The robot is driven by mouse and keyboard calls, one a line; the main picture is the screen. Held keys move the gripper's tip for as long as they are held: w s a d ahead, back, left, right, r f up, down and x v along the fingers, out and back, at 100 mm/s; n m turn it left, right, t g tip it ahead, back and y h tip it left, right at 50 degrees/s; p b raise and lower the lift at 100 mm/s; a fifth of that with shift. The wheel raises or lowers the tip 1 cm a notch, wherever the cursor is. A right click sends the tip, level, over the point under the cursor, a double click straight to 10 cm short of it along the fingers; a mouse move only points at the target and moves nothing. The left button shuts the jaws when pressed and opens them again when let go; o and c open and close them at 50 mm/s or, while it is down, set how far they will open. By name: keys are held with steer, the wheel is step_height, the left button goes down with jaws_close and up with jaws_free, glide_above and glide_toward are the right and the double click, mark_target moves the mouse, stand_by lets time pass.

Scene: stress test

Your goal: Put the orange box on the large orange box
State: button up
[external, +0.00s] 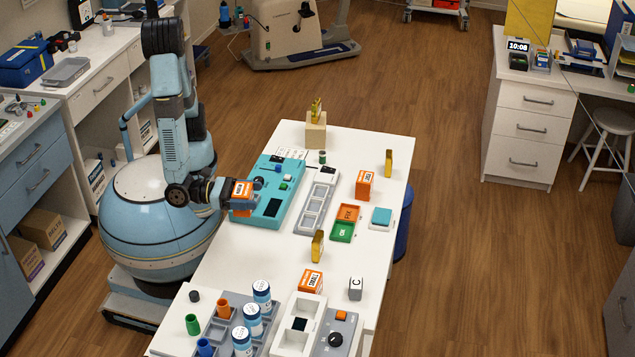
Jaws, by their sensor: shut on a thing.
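My gripper (231,194) is shut on an orange box (243,189) with a white label. It holds the box over the left edge of the teal device (291,176) on the white table (385,268). I cannot tell how far above the device the box hangs. A taller orange box (363,187) with a white label stands upright on the table, well to the right of my gripper; its top is bare. Another, lower orange box (311,281) with a label lies nearer the camera. The labels are too small to read surely.
Between my gripper and the taller box stands a grey slotted tray (316,208). Blue-and-white bottles (262,293) stand at the near end.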

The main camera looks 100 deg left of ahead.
steer(key=w+a+r+n+g+y, duration=0.25)
steer(key=w+a, duration=0.25)
steer(key=a, duration=0.6)
steer(key=w+a+r+n+g+y, duration=0.15)
steer(key=w+a+y, duration=0.3)
steer(key=a, duration=0.65)
steer(key=w+a+r+n+g+y, duration=0.1)
steer(key=w+a+r+n+y, duration=0.15)
steer(key=w+a, duration=0.6)
glide_above(370, 175)
steer(key=shift+n+y, duration=0.25)
steer(key=shift+n, duration=0.1)
steer(key=f, duration=0.9)
steer(key=shift+s+d+f, duration=0.1)
steer(key=shift+s+f, duration=0.15)
steer(key=shift+s, duration=0.15)
steer(key=shift+w+f, duration=0.4)
steer(key=shift+f, duration=1.55)
steer(key=shift+f, duration=0.1)
steer(key=o, duration=1)
steer(key=shift+c, duration=0.2)
